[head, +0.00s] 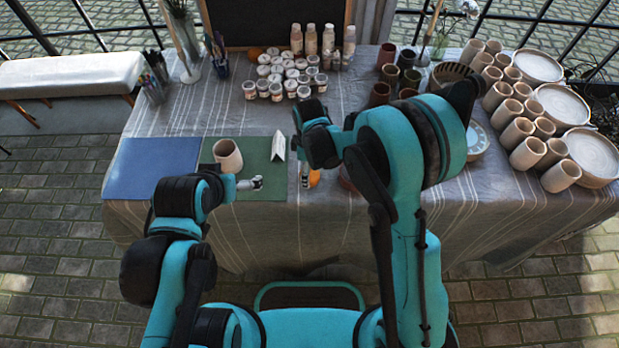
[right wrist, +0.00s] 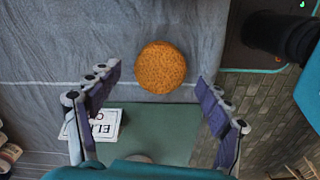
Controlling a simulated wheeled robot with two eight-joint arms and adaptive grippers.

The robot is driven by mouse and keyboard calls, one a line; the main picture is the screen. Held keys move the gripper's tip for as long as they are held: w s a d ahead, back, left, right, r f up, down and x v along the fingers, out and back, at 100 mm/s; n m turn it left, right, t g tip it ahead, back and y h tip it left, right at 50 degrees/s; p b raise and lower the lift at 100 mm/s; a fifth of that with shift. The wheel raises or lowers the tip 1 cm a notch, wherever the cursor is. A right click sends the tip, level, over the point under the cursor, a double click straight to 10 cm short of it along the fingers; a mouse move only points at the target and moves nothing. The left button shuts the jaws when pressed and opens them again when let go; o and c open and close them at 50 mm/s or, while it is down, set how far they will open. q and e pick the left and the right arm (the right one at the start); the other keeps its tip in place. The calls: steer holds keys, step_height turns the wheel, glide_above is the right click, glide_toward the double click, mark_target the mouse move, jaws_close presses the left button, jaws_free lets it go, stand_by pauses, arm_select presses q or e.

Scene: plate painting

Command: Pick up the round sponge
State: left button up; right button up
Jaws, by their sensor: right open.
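The round sponge (right wrist: 160,67) is orange and lies flat on the grey tablecloth in the right wrist view. In the head view part of it (head: 314,178) shows near the table's front edge, partly hidden by my right arm. My right gripper (right wrist: 157,80) is open, its fingers apart on either side of the sponge in the picture, with nothing between them that I can see held. It also shows in the head view (head: 304,178), pointing down beside the sponge. My left gripper (head: 257,184) is over the front of the green mat; its jaws are too small to read.
A beige cup (head: 228,156) and a white folded card (head: 279,147) stand on the green mat (head: 262,158). A blue mat (head: 150,168) lies at left. Paint jars (head: 290,75) are behind; many cups (head: 515,130) and plates (head: 593,155) fill the right side.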

step_height(320, 180, down, 3)
steer(key=shift+r+b, duration=0.2)
steer(key=shift+b, duration=0.1)
steer(key=shift+r, duration=0.1)
steer(key=shift+c, duration=1.1)
arm_select(q)
steer(key=shift+f, duration=0.6)
arm_select(e)
steer(key=c, duration=0.7)
steer(key=shift+c, duration=0.2)
